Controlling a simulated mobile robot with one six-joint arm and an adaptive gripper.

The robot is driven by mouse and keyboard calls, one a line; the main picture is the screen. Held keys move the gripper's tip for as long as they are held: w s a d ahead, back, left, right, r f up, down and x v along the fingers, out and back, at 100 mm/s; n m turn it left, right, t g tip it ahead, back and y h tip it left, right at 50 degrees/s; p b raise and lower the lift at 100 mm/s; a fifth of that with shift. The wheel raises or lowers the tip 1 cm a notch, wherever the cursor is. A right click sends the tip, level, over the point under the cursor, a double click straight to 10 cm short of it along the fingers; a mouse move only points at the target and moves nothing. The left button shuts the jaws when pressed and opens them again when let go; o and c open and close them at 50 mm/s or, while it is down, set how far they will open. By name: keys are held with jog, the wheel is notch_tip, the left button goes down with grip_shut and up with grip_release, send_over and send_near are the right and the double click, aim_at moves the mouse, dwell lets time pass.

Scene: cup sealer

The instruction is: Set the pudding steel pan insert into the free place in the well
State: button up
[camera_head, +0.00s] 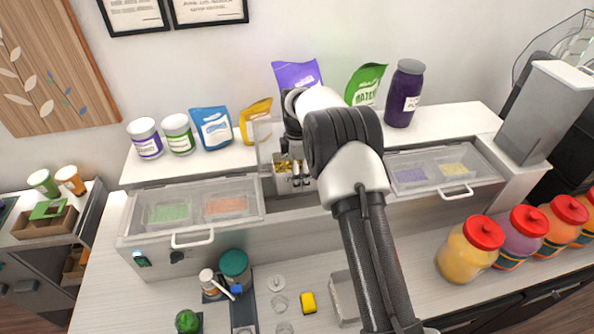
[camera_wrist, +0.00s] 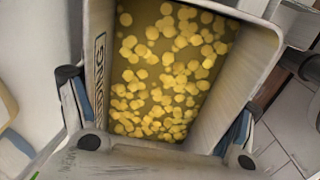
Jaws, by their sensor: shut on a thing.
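My gripper (camera_head: 293,163) is shut on the pudding steel pan insert (camera_head: 281,186), a steel pan with yellow pieces inside. In the head view the pan is upright at the middle of the well (camera_head: 275,214), between the two clear-lidded sections. How deep it sits, and whether it touches the well, I cannot tell. My arm hides the area just to its right.
Left lidded section (camera_head: 190,210) holds green and orange pans; the right one (camera_head: 437,173) holds purple and yellow. Bags and jars line the back shelf (camera_head: 240,159). Red-lidded jars (camera_head: 470,250) stand front right. Small items, including a yellow block (camera_head: 308,302), lie on the front counter.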

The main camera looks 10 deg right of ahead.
jog(key=shift+a+f+b, duration=0.1)
jog(key=shift+f+b, duration=0.6)
jog(key=shift+f, duration=0.85)
jog(key=shift+f+b, duration=3.4)
jog(key=shift+f, duration=1.6)
jog(key=shift+f+b, duration=0.15)
jog(key=shift+b, duration=0.3)
jog(key=o, duration=1.7)
jog(key=shift+s+f, duration=0.1)
notch_tip(320, 180, up, 11)
jog(key=shift+f, duration=0.1)
jog(key=shift+r, duration=0.7)
